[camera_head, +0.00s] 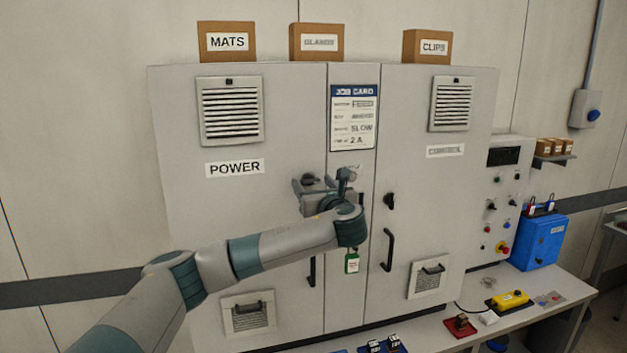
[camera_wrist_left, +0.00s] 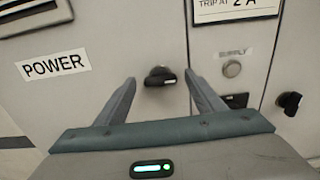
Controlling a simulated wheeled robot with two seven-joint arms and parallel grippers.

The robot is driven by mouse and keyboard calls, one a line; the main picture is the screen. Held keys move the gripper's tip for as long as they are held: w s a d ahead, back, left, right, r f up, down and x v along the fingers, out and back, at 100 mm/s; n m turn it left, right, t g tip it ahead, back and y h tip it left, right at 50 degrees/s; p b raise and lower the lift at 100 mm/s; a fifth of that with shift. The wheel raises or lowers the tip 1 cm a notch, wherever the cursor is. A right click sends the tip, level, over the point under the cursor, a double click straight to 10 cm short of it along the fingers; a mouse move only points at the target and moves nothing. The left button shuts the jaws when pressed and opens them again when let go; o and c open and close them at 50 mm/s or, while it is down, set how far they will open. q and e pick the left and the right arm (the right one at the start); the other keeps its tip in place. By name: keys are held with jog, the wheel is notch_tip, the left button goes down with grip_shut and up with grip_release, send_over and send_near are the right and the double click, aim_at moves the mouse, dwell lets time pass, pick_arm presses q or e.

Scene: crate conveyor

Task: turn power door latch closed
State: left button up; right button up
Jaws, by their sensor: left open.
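The grey power door (camera_head: 230,220) is labelled POWER and looks flush with the cabinet front. Its black latch (camera_wrist_left: 158,76) is a small turn knob whose grip points right, roughly level, in the left wrist view. In the head view the latch (camera_head: 309,178) shows just above my left gripper (camera_head: 314,186). In the left wrist view my left gripper (camera_wrist_left: 160,80) is open, with one finger on either side of the latch. I see gaps between the fingers and the knob; whether the fingertips reach the door face is unclear. My right gripper is out of view.
The control door (camera_head: 415,210) has its own black latch (camera_head: 389,201) to the right, pointing down. A job card (camera_head: 353,118) and a round supply button (camera_wrist_left: 231,68) are on the middle panel. A green tag (camera_head: 352,263) hangs below my wrist. A bench (camera_head: 420,328) runs along the front.

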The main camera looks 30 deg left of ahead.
pick_arm(q)
jog(key=shift+w+a, duration=0.1)
jog(key=c, duration=1)
jog(key=shift+c, duration=0.2)
